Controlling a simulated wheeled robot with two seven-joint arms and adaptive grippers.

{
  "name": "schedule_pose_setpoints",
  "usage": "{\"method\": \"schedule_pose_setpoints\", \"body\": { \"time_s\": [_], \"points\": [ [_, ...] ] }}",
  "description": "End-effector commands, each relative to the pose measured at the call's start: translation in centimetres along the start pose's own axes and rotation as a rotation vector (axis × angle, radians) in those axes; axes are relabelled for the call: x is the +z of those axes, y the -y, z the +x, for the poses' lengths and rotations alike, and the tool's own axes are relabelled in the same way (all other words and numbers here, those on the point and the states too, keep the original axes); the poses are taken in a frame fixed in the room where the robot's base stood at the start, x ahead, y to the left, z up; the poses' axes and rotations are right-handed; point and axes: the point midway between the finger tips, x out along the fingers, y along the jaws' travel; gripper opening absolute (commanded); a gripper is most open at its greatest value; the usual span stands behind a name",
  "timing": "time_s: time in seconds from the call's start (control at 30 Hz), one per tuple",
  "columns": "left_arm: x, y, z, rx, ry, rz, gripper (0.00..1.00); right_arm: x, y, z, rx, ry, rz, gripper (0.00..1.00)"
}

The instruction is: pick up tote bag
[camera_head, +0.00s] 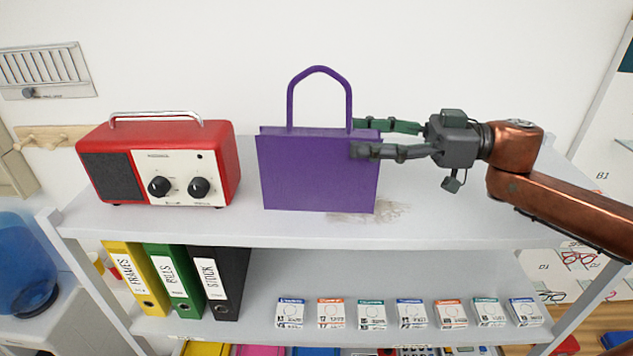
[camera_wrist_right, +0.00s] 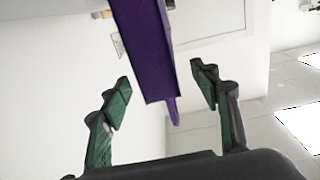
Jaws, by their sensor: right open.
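A purple tote bag (camera_head: 318,175) stands upright on the top shelf, its looped handle raised above it. My right gripper (camera_head: 362,138) comes in from the right at the bag's upper right side. One finger shows in front of the bag's right edge and the other behind it. In the right wrist view the bag (camera_wrist_right: 148,50) shows edge-on between the open fingers (camera_wrist_right: 160,85), with a gap on both sides. My left gripper is in neither view.
A red radio (camera_head: 218,160) with a metal handle stands left of the bag on the top shelf (camera_head: 470,215). The lower shelf (camera_head: 300,265) holds yellow, green and black binders (camera_head: 228,285) and several small boxes (camera_head: 370,314). The top shelf is bare between radio and bag.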

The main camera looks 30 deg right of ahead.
Motion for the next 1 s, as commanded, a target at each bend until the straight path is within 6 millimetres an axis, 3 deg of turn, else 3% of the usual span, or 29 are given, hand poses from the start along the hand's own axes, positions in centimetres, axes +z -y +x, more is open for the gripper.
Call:
{"method": "schedule_pose_setpoints", "body": {
  "time_s": [0.37, 0.7, 1.0],
  "points": [
    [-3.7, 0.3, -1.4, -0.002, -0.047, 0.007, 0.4, 0.0, 0.1, 3.4, -0.005, 0.0, 0.002, 0.56],
    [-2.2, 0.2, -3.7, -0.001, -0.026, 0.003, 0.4, 0.0, 0.2, 7.7, -0.005, -0.001, 0.002, 0.56],
    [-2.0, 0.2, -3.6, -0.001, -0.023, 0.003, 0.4, 0.2, 0.2, 8.0, -0.003, 0.0, 0.001, 0.54]
  ]
}}
